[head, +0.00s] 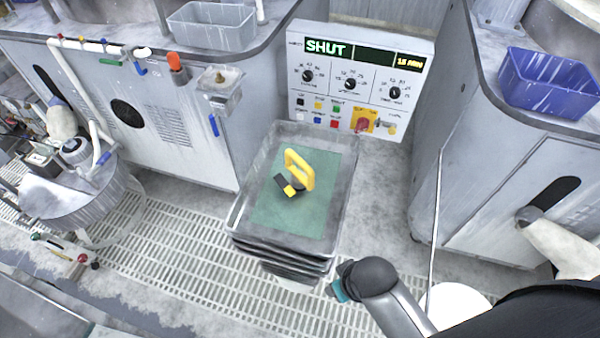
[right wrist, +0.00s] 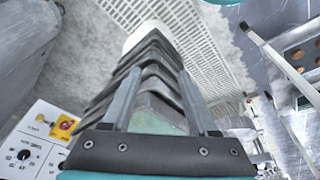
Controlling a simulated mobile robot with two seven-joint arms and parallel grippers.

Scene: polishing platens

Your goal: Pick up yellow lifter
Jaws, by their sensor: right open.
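The yellow lifter (head: 300,161), a yellow handle with black and yellow parts at its base, stands on a green mat (head: 320,209) in a grey tray (head: 341,213). The tray tops a stack in the middle of the head view. My right gripper (head: 338,290) is at the front right of the stack, apart from the lifter; its fingers are mostly hidden there. In the right wrist view, its two fingers (right wrist: 158,98) are spread with nothing held between them. The stack shows beyond them, and I cannot make out the lifter there. My left gripper is not in view.
A control panel (head: 372,75) reading SHUT stands behind the tray. Grey cabinets flank it, with a grey bin (head: 212,27) on the left one and a blue bin (head: 548,82) on the right. A thin pale rod (head: 436,205) rises right of the tray. Grated floor (head: 185,250) is open at left.

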